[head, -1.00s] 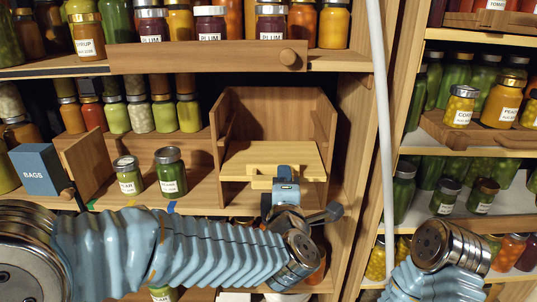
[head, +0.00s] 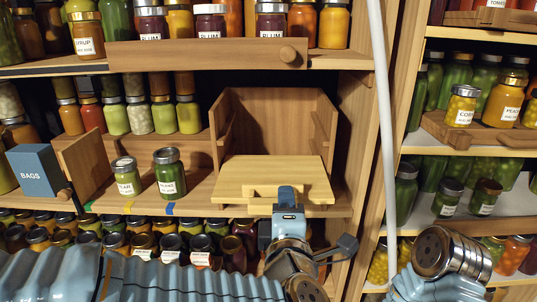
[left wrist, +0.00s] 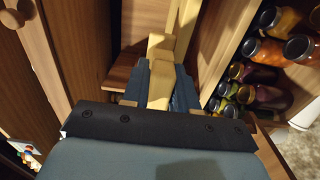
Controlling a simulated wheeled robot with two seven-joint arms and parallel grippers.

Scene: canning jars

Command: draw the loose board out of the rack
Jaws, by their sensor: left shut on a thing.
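The loose board (head: 285,172) is a flat pale wooden panel with a block handle (head: 262,192) on its front edge. It lies roughly level in front of the lower part of the brown open rack (head: 275,108). Its front corners stick out past the rack's side walls; I cannot tell whether its rear edge is still between them. My left gripper (head: 286,208) is shut on the board's handle. In the left wrist view, the handle (left wrist: 160,88) sits between the gripper's blue fingers. My right arm shows at the lower right, but its gripper is out of view.
Two green jars (head: 168,172) stand on the shelf left of the rack, with a blue BAGS box (head: 38,170) further left. Many jars fill the lower shelf (head: 130,232). A pale upright pole (head: 381,120) stands right of the rack, before another jar shelf.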

